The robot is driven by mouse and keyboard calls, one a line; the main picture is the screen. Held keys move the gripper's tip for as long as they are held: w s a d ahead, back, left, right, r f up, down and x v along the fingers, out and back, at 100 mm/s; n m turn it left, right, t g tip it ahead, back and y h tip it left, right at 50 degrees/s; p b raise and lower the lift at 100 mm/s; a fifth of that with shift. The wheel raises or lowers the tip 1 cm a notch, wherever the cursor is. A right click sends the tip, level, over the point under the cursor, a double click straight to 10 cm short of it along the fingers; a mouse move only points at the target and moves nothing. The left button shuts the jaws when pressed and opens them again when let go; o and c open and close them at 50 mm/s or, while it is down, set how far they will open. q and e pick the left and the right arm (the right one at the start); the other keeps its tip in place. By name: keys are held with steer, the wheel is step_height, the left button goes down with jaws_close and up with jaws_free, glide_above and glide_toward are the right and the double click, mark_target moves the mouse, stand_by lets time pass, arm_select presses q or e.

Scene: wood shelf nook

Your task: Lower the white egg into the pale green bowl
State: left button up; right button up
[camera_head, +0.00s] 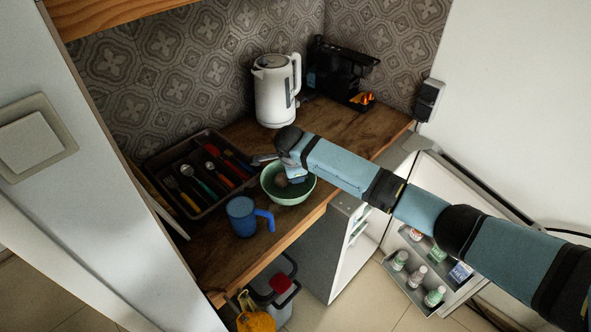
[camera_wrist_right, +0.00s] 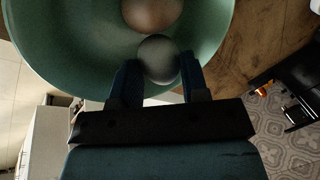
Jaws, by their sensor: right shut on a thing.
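The pale green bowl (camera_head: 291,197) stands on the wooden counter; its wall also fills the top of the right wrist view (camera_wrist_right: 60,62). A brownish egg (camera_wrist_right: 152,12) lies inside the bowl and shows a little in the head view (camera_head: 281,180). My right gripper (camera_wrist_right: 158,72) is shut on the white egg (camera_wrist_right: 158,56), which looks grey in the shade between its fingers. The gripper points down over the bowl, with the egg close to the brownish one. I cannot tell whether the white egg touches the bowl. In the head view my arm hides the white egg. My left gripper is not in view.
A blue mug (camera_head: 241,214) stands in front of the bowl, and a cutlery tray (camera_head: 178,150) lies to its left. A white kettle (camera_head: 274,92) and a black rack (camera_head: 335,70) stand behind. Below the counter an open fridge door (camera_head: 412,280) holds several bottles.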

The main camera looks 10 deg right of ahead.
steer(key=shift+f, duration=0.75)
stand_by(0.4)
steer(key=o, duration=1.1)
